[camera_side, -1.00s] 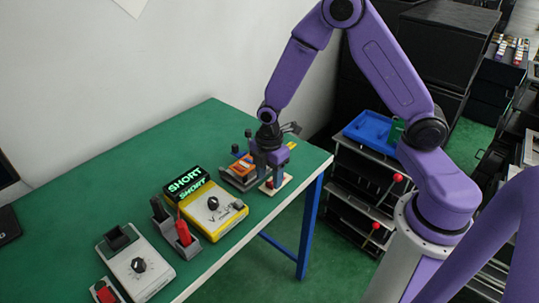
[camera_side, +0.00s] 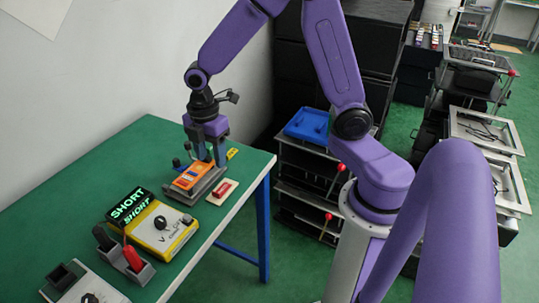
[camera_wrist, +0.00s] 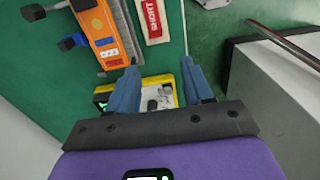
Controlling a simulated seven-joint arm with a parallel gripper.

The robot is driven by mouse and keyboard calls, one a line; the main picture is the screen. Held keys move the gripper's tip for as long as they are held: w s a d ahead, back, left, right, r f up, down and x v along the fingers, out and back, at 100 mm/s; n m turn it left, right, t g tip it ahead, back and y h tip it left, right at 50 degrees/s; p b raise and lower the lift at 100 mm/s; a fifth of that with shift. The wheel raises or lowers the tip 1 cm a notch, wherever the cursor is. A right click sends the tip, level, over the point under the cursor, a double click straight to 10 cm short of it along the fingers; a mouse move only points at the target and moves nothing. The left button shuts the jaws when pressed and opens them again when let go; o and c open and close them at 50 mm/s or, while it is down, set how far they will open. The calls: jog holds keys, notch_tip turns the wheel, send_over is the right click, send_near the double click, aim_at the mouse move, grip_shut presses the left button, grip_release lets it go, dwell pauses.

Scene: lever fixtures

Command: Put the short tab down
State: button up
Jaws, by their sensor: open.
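A flat white plate (camera_side: 222,192) with a red label lies on the green table near its right corner. In the wrist view the red label, reading SHORT (camera_wrist: 152,17), shows at the top, beyond my fingertips. I cannot tell whether this is the short tab. My gripper (camera_side: 213,160) is open and empty, pointing down by the orange device (camera_side: 194,174), behind the plate in the side view. In the wrist view the blue fingers of my gripper (camera_wrist: 160,66) stand apart with nothing between them; the yellow box (camera_wrist: 159,93) shows beyond them.
The yellow box (camera_side: 162,229) has a black knob and a lit SHORT display (camera_side: 131,205). A grey fixture (camera_side: 136,268) with a red lever (camera_side: 133,258) stands beside it, then a white box (camera_side: 88,285). The table's right edge is close to the plate.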

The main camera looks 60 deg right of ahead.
jog(key=s+r+m, duration=0.2)
jog(key=s+r, duration=0.1)
jog(key=s, duration=0.8)
jog(key=s+r+m, duration=0.3)
jog(key=s, duration=0.9)
jog(key=shift+d, duration=0.2)
jog(key=shift+w+r, duration=0.1)
dwell(0.6)
